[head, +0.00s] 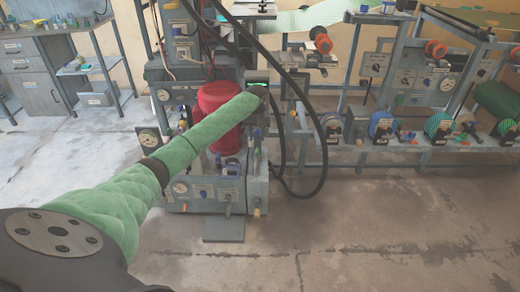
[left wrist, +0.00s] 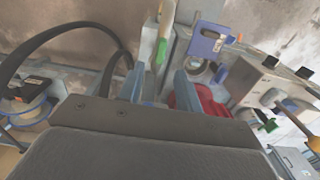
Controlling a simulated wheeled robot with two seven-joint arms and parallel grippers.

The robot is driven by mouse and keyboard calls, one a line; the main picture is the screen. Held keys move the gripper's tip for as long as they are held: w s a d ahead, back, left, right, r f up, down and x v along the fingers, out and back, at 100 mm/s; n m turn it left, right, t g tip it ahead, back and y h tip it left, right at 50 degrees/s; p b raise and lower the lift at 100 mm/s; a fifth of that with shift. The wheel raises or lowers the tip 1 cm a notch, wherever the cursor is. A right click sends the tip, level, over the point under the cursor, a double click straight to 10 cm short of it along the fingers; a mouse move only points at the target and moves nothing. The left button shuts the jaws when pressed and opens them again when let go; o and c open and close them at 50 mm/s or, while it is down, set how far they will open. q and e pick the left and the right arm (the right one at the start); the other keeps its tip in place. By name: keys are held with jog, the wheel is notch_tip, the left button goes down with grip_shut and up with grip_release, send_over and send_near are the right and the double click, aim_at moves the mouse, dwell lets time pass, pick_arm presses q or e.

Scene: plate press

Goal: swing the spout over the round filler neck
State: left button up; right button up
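My left arm, in a green sleeve, reaches across the head view to the machine. Its gripper (head: 259,92) is small and partly hidden at the machine's right side. In the left wrist view the two blue-grey fingers (left wrist: 157,80) stand apart, with no clear grip on anything. A thin green-ended handle (left wrist: 161,50) on a pale bar shows just beyond and between them. A round opening (left wrist: 196,68) lies below a blue labelled bracket (left wrist: 207,40); I cannot tell whether it is the filler neck. I cannot pick out the spout with certainty. My right gripper is not in view.
A red rounded tank (head: 218,98) sits on the machine behind my arm and also shows by the fingers (left wrist: 187,97). Black hoses (head: 317,125) loop down at the machine's right. A rack with reels (head: 381,125) stands at right. The front floor (head: 350,235) is clear.

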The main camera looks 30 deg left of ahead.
aim_at(257, 150)
pick_arm(q)
jog(key=shift+f, duration=3.8)
jog(key=shift+c, duration=0.4)
grip_shut()
